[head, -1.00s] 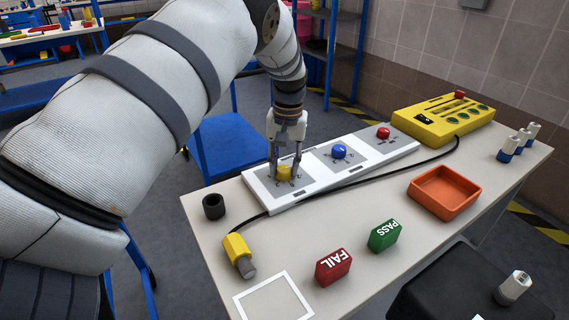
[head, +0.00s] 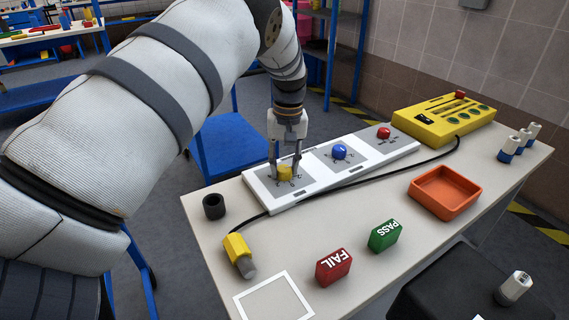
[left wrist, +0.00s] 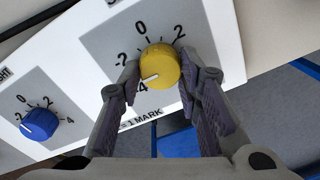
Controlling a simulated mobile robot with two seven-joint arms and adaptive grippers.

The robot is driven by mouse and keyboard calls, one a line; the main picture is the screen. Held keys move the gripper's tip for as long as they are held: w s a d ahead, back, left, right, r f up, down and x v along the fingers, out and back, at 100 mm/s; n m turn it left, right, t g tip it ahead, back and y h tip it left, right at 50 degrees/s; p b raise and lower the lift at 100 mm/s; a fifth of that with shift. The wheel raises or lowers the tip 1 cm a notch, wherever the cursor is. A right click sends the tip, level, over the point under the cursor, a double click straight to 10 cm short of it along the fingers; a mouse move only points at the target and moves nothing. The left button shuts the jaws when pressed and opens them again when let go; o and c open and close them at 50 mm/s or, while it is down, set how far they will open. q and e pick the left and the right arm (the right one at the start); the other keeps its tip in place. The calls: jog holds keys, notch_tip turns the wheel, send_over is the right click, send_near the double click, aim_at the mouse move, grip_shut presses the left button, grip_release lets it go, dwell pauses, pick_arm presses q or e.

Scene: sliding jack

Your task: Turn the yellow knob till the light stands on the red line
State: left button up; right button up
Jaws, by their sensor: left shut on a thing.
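The yellow knob (head: 285,173) sits on the left panel of a long white board (head: 330,168). My left gripper (head: 286,172) points down with its fingers around the knob. In the left wrist view the yellow knob (left wrist: 160,66) is between the two fingers (left wrist: 161,78), and its white mark points to the lower left of the dial. The blue knob (head: 339,151) and red knob (head: 383,133) are on the other panels. The yellow box (head: 440,118) has a dark slot and several green discs. I cannot make out the light or red line. My right gripper is not in view.
A black cable runs from the yellow box along the board's front.

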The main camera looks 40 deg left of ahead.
aim_at(287, 167)
pick_arm(q)
jog(key=o, duration=1.1)
jog(key=shift+o, duration=0.2)
notch_tip(287, 167, up, 12)
jog(key=shift+w+d, duration=0.2)
jog(key=shift+w, duration=0.05)
